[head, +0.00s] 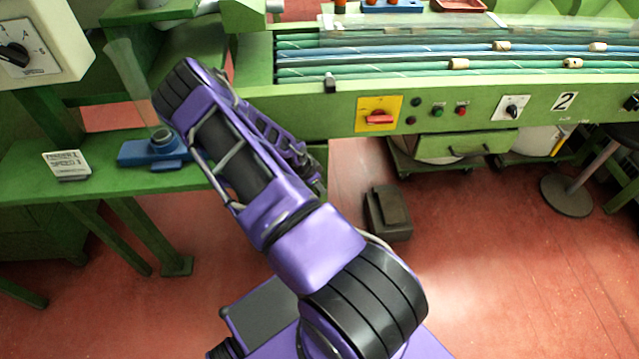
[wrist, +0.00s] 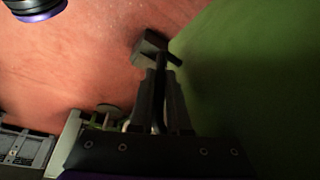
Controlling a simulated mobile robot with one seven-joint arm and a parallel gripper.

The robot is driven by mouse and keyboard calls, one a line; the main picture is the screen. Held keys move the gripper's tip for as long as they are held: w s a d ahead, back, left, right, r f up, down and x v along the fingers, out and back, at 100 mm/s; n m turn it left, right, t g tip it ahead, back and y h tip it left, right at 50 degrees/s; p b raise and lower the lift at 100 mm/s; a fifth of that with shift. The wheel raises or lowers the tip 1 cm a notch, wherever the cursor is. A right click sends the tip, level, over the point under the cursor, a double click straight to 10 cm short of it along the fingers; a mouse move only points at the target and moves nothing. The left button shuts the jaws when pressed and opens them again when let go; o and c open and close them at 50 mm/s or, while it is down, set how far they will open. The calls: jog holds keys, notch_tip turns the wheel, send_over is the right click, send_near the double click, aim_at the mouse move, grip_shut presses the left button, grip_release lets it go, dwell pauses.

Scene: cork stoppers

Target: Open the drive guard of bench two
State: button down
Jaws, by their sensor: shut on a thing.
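How the handle joins the panel is too dark to see. In the head view my purple arm hides the gripper and the handle.
A dark box (head: 388,212) stands on the red floor; a grey box also shows beyond my fingertips. A green table with a blue device (head: 155,149) and a small sign (head: 67,164) is at left. A red switch (head: 379,117) is on bench two's front. A stool (head: 568,194) stands right.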

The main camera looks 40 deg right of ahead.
jog(key=s+a+m+g, duration=0.1)
jog(key=s+a+m, duration=0.1)
jog(key=s+a, duration=0.3)
jog(key=shift+a+m+p, duration=0.3)
jog(key=shift+a, duration=1.75)
jog(key=c, duration=1.2)
grip_release()
jog(key=shift+o, duration=0.2)
jog(key=p+v, duration=0.1)
jog(key=v, duration=0.6)
jog(key=shift+r, duration=0.25)
jog(key=shift+a, duration=0.1)
